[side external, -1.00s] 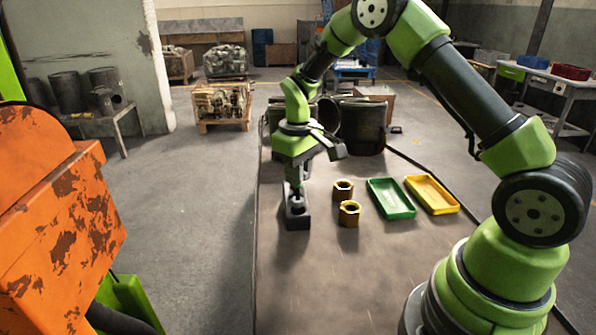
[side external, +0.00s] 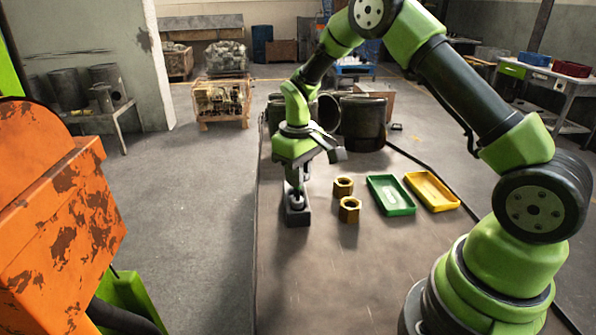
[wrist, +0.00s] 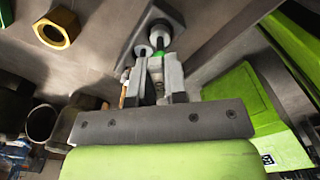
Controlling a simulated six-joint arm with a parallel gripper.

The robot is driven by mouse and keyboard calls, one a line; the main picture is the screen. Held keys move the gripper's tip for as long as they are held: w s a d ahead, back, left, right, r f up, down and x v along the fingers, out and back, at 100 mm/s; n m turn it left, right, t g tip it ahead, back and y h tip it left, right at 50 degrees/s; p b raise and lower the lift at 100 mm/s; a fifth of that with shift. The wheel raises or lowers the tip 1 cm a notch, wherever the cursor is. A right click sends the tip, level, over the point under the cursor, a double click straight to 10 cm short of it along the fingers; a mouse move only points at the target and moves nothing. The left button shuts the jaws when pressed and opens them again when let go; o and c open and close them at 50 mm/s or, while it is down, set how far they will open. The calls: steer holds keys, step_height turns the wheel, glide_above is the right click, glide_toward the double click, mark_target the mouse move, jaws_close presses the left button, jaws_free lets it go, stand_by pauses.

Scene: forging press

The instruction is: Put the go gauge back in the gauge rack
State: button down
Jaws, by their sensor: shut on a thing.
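The dark gauge rack (side external: 297,217) stands on the bench, at the left of the parts. My gripper (side external: 295,190) is right above it, pointing down. In the wrist view my gripper (wrist: 156,82) is shut on the go gauge (wrist: 160,42), which has a green band and a pale round end. That end is over or at the rack (wrist: 176,16); whether it is seated in a hole I cannot tell. The fingers hide the rest of the gauge.
Two brass hex nuts (side external: 349,210) stand right of the rack; one also shows in the wrist view (wrist: 57,28). A green tray (side external: 391,210) and a yellow tray (side external: 432,206) lie further right. Dark bins (side external: 362,148) stand behind. The bench front is clear.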

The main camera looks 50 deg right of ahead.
steer(key=shift+f, duration=1.3)
stand_by(0.4)
steer(key=c, duration=1.1)
jaws_free()
steer(key=shift+r, duration=0.1)
steer(key=shift+r, duration=4.95)
